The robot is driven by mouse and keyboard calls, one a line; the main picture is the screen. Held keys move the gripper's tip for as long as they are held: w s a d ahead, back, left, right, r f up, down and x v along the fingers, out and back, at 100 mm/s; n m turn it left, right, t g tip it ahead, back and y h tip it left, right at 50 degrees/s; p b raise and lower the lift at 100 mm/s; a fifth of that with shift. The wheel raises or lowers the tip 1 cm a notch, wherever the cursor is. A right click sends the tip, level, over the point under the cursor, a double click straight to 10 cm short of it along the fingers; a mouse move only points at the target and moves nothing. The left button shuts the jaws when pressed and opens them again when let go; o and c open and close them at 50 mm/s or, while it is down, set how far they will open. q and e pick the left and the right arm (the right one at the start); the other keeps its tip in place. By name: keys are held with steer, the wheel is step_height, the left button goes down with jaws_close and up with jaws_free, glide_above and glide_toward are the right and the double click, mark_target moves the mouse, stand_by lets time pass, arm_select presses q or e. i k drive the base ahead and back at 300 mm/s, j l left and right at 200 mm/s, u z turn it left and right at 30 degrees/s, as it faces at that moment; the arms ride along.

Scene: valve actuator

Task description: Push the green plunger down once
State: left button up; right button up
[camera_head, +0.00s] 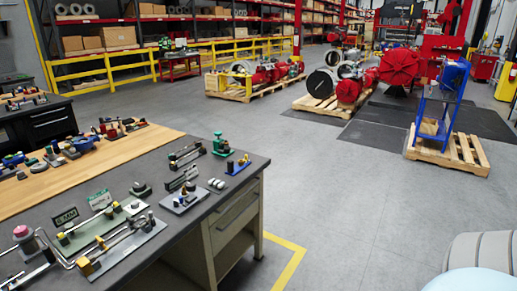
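A small green device with an upright stem and a cap (220,145) stands near the far right corner of the grey-topped workbench (230,190). It looks like the green plunger, but it is too small to tell how far down it sits. Neither of my grippers is in the head view, so their state is hidden.
Several metal fixtures (182,197) and a green base plate (103,234) crowd the bench top. A blue-based part (238,165) lies beside the green device. Open floor (340,210) lies to the right. A blue stand (440,110) on a pallet is beyond it.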

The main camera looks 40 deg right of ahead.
mark_target(218, 134)
steer(key=z, duration=1.15)
